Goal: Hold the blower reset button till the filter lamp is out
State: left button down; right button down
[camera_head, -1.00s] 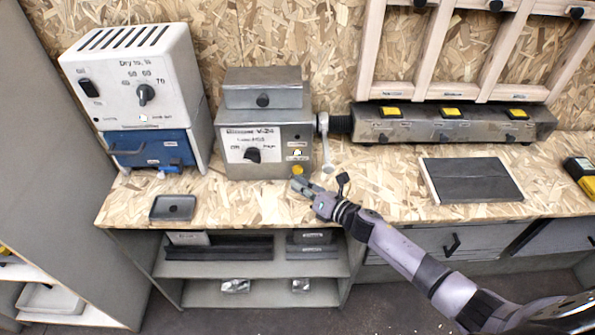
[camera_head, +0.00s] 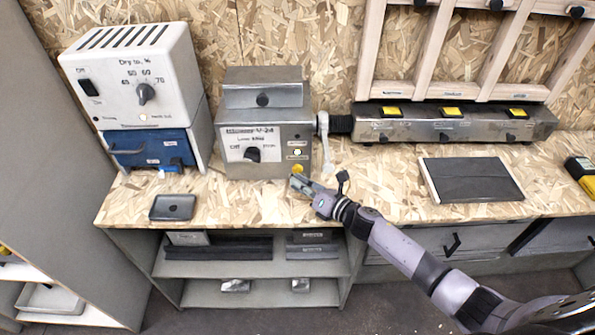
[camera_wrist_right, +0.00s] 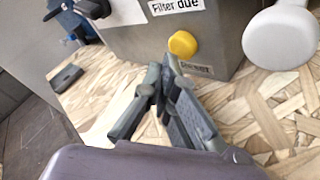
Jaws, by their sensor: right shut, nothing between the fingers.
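The blower box (camera_head: 231,170) is a grey metal unit with a dial, standing on the bench. On the right of its front is a small lamp (camera_head: 297,152), which looks bright and pale. Below the lamp is the round yellow reset button (camera_head: 297,169). In the right wrist view the yellow button (camera_wrist_right: 182,44) sits under the "Filter due" label (camera_wrist_right: 176,6). My right gripper (camera_head: 295,180) is shut and empty, its tips just below and in front of the button. In the wrist view the fingertips (camera_wrist_right: 168,63) are close beside it; I cannot tell whether they touch.
A white and blue dryer (camera_head: 140,75) stands left of the blower. A pale lever (camera_head: 325,145) hangs right beside the blower. A dark tray (camera_head: 173,207) lies at the front left. A dark panel (camera_head: 470,180) and a yellow-black device (camera_head: 582,175) lie to the right.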

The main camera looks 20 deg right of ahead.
jog(key=shift+w+d, duration=0.2)
jog(key=shift+w, duration=0.5)
dwell(1.5)
jog(key=shift+s, duration=0.1)
jog(key=shift+s+a, duration=0.25)
jog(key=shift+s, duration=0.55)
jog(key=shift+s+a+p, duration=0.15)
jog(key=shift+s+a, duration=0.1)
jog(key=shift+s, duration=0.55)
jog(key=shift+s+a+p, duration=0.1)
jog(key=shift+s+a, duration=0.1)
jog(key=shift+s, duration=0.6)
jog(key=shift+s+a+p, duration=0.15)
jog(key=shift+s+a, duration=0.1)
jog(key=shift+s, duration=0.55)
